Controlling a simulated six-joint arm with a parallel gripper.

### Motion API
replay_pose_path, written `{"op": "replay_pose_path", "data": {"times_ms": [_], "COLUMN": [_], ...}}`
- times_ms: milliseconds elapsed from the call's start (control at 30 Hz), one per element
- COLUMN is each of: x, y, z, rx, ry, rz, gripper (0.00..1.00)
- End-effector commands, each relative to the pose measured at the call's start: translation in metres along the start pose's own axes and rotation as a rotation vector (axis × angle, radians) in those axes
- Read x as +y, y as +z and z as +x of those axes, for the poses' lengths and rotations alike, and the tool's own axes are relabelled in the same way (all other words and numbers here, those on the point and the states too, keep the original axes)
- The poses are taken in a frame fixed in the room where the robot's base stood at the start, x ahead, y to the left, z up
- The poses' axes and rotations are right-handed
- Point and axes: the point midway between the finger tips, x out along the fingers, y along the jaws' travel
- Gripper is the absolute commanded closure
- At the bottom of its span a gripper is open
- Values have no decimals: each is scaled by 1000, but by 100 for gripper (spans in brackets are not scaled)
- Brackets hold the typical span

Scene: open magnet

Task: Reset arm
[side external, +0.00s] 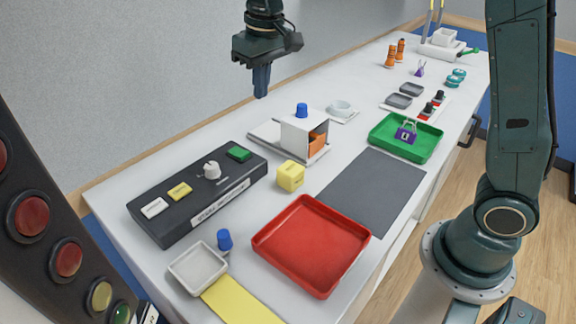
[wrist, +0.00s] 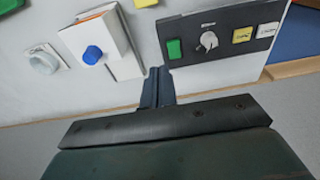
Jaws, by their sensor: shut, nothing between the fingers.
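My gripper (side external: 262,82) hangs in the air near the back wall, above and behind the table, with its fingers together and empty. In the wrist view, my gripper (wrist: 158,85) points toward the table between a white box and a black control panel. The black panel (side external: 205,205) carries white, yellow and green buttons and a white knob (side external: 212,169). The white box (side external: 296,128) has a blue knob (side external: 302,109) on top and something orange inside its open side. My gripper touches none of these.
A yellow cube (side external: 290,176), red tray (side external: 308,278), small white tray (side external: 196,284), blue peg (side external: 224,239) and dark mat (side external: 372,190) are on the table. A green tray (side external: 425,153) holds a purple padlock-like object (side external: 405,135). The space around my gripper is clear.

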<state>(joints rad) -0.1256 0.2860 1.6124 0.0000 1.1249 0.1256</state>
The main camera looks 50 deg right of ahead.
Motion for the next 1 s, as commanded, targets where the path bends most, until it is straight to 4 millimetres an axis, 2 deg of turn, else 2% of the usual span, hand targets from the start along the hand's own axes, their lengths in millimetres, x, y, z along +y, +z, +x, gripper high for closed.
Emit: {"op": "replay_pose_path", "data": {"times_ms": [33,200,500,767,1000], "x": [4,14,30,42,50], "y": [10,42,105,160,211], "z": [-10,-33,-61,-71,-68], "rx": [17,64,146,220,286], "ry": [-1,-4,-5,-3,2], "rz": [1,0,0,-1,-1], "gripper": [100,100,100,100,100]}}
